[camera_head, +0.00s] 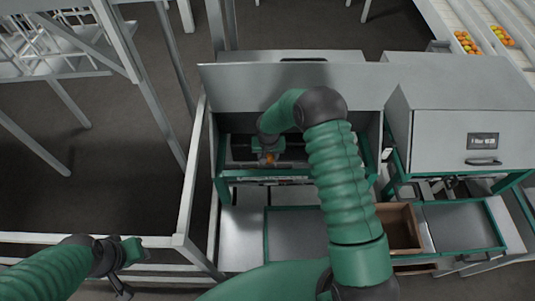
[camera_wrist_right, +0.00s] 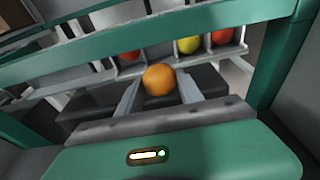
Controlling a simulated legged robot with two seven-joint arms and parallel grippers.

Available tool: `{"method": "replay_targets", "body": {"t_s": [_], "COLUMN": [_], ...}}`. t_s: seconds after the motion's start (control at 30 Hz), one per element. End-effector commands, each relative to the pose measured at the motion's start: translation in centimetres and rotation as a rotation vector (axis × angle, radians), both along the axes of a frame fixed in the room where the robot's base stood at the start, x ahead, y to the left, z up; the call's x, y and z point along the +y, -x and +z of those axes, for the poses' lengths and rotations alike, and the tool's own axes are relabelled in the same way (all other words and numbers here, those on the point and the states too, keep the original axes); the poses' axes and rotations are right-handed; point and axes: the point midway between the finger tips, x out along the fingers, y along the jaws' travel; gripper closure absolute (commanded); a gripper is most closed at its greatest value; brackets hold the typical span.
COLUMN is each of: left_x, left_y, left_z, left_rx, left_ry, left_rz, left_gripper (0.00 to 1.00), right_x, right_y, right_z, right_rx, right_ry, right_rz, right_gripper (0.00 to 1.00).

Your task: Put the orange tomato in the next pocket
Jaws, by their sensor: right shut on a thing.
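The orange tomato (camera_wrist_right: 159,80) is held between the two fingers of my right gripper (camera_wrist_right: 160,90) in the right wrist view. In the head view, the tomato (camera_head: 270,157) is a small orange spot at my right gripper (camera_head: 268,153), inside the open machine bay. Beyond it in the wrist view is a row of grey pockets (camera_wrist_right: 150,62). It holds a red tomato (camera_wrist_right: 128,55) left of the orange one, and a yellow tomato (camera_wrist_right: 188,45) and another red tomato (camera_wrist_right: 222,37) to the right. The held tomato partly covers the row. My left gripper (camera_head: 124,270) is low at left, apart from the machine; its jaws are unclear.
A green bar (camera_wrist_right: 150,43) crosses above the held tomato in the wrist view. Metal walls and a raised lid (camera_head: 290,85) surround the bay. A brown wooden crate (camera_head: 400,228) stands at right. White railings (camera_head: 190,190) stand left of the machine.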

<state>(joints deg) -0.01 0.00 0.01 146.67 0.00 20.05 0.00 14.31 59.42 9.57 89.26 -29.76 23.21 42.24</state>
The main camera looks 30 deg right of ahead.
Motion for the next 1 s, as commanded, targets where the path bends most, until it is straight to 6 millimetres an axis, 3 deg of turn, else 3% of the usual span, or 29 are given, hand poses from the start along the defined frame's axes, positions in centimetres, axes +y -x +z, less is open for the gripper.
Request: {"method": "replay_targets", "body": {"t_s": [0.03, 0.4, 1.0], "left_x": [0.0, 0.0, 0.0], "left_y": [0.0, 0.0, 0.0], "left_z": [-1.3, -5.3, -5.7], "left_rx": [0.0, 0.0, 0.0], "left_ry": [0.0, 0.0, 0.0], "left_rz": [0.0, 0.0, 0.0], "left_gripper": [0.64, 0.64, 0.64], "right_x": [0.1, 0.0, 0.2], "right_y": [0.0, 0.0, 0.1], "right_z": [-1.4, -6.0, -6.6], "right_rx": [0.0, -0.001, -0.001], "right_ry": [0.0, 0.0, 0.001], "right_rz": [0.001, 0.0, 0.002], "right_gripper": [0.76, 0.76, 0.76]}}
